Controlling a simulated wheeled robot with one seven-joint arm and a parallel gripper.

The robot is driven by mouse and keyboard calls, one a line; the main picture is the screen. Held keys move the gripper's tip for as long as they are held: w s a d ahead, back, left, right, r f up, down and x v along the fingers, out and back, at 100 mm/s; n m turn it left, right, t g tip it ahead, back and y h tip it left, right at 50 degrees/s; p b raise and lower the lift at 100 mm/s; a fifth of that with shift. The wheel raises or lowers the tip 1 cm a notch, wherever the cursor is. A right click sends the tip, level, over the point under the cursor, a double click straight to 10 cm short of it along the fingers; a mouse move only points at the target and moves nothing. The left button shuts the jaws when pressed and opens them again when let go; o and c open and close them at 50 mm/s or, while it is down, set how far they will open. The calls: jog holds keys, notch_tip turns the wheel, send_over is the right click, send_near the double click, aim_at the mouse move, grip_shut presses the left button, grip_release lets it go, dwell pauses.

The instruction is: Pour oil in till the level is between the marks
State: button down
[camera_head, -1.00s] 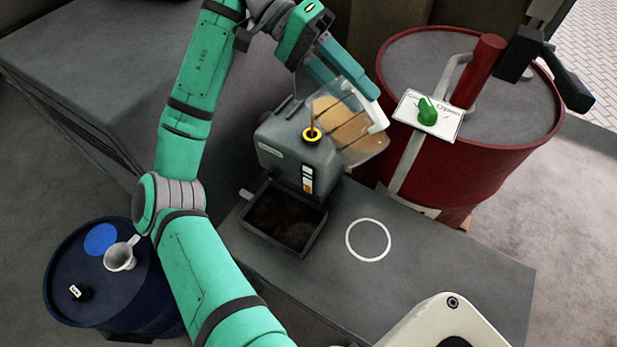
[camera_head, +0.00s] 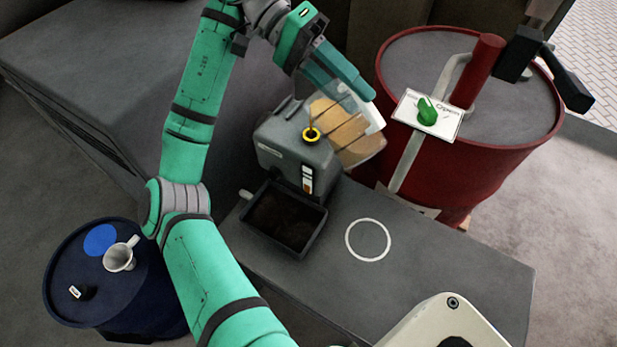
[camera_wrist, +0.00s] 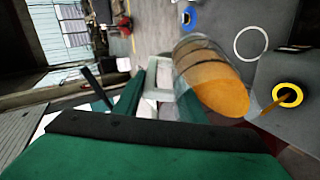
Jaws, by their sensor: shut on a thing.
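My gripper (camera_head: 362,90) is shut on the pale handle (camera_wrist: 158,85) of a clear jug, above and to the right of the grey engine block (camera_head: 290,148). The jug (camera_head: 352,130) is tilted and holds amber oil; it also shows in the wrist view (camera_wrist: 210,75). A thin amber stream runs from its lip to the yellow-ringed filler hole (camera_head: 311,135) on top of the block. That hole also shows in the wrist view (camera_wrist: 287,95). A narrow sight gauge (camera_head: 307,180) with white and orange parts is on the block's front; its exact level is too small to read.
A dark tray (camera_head: 318,238) sits before the block on the grey bench (camera_head: 450,275). A white ring (camera_head: 368,240) marks clear bench to the right. A red drum (camera_head: 470,170) with a green knob (camera_head: 427,110) stands right. A blue drum (camera_head: 65,285) carries a white cup (camera_head: 119,257).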

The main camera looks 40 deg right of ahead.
jog(key=shift+w+f+g, duration=0.3)
jog(key=shift+f, duration=0.1)
jog(key=shift+s+d, duration=0.1)
dwell(0.3)
jog(key=shift+w+a+f, duration=0.2)
jog(key=shift+w+a, duration=0.05)
jog(key=shift+s+d, duration=0.1)
dwell(0.3)
